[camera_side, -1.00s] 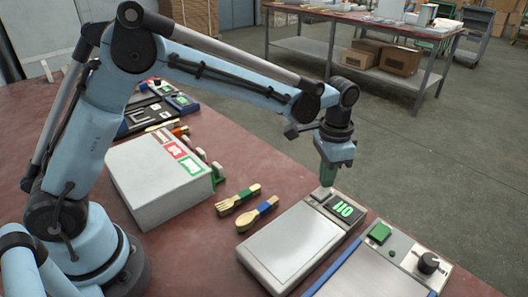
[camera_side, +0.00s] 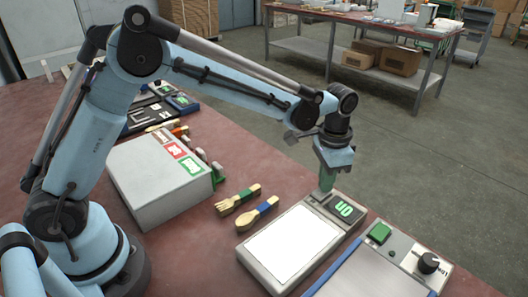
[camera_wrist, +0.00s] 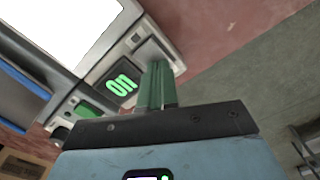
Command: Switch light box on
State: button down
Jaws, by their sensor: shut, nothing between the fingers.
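The light box (camera_side: 276,268) lies on the red table, and its panel (camera_side: 296,244) now glows bright white. Its small display (camera_side: 344,210) shows green "ON" lettering, which also shows in the wrist view (camera_wrist: 123,85). My gripper (camera_side: 323,193) is shut, its green fingers pointing down at the grey button on the light box's end, beside the display. In the wrist view the green fingertips (camera_wrist: 158,72) stand at the pale button (camera_wrist: 150,52), and partly cover it. I cannot tell if they still touch it.
A grey box with coloured labels (camera_side: 150,180) stands farther left. A device with a green button (camera_side: 380,232) and a black knob (camera_side: 428,263) sits close on the right.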

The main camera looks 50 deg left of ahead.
jog(key=shift+r, duration=3.5)
jog(key=s+a+r+n+t, duration=0.3)
jog(key=s+a+r, duration=0.2)
jog(key=s+a, duration=0.2)
jog(key=s+a+f+n+t, duration=0.2)
jog(key=s+a, duration=0.4)
jog(key=s, duration=0.4)
jog(key=shift+a+f+n+t, duration=0.3)
jog(key=shift+n+t, duration=0.2)
jog(key=shift+t, duration=0.6)
